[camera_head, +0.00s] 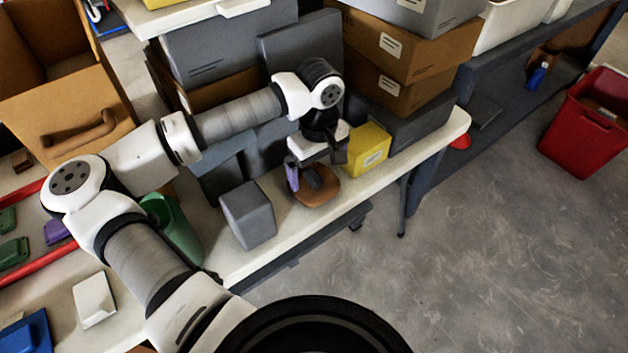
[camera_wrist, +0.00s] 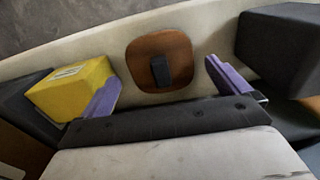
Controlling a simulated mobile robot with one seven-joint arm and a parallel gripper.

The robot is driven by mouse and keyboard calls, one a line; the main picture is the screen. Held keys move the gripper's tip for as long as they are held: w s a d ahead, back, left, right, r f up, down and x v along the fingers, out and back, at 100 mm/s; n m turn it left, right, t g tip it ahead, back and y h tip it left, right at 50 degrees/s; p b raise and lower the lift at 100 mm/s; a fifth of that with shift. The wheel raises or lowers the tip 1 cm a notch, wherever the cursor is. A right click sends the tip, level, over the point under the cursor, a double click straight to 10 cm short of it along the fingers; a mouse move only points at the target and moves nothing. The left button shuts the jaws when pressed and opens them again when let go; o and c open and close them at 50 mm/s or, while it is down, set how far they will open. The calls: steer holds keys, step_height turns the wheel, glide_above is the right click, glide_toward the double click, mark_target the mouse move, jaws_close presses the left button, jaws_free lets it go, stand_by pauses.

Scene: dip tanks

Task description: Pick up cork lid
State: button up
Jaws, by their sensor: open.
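The cork lid (camera_head: 317,192) is a brown, rounded-square piece with a dark knob on top. It lies on the white table near the front edge. In the wrist view the cork lid (camera_wrist: 147,77) lies ahead of the fingers, its dark knob (camera_wrist: 160,71) facing the camera. My gripper (camera_head: 309,176) is above the lid in the head view and hides part of it. In the wrist view my gripper (camera_wrist: 163,88) has its two purple fingers wide apart, one on each side of the lid, with nothing between them held.
A yellow box (camera_head: 368,148) stands close to the right of my gripper, and a grey block (camera_head: 248,215) stands to the left. Grey and brown boxes are stacked behind. The table's front edge is close to the lid. A red bin (camera_head: 583,135) stands on the floor at right.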

mark_target(319, 180)
steer(key=shift+d+f+p, duration=0.1)
steer(key=shift+f+p, duration=0.9)
steer(key=shift+f, duration=1.85)
steer(key=c, duration=0.6)
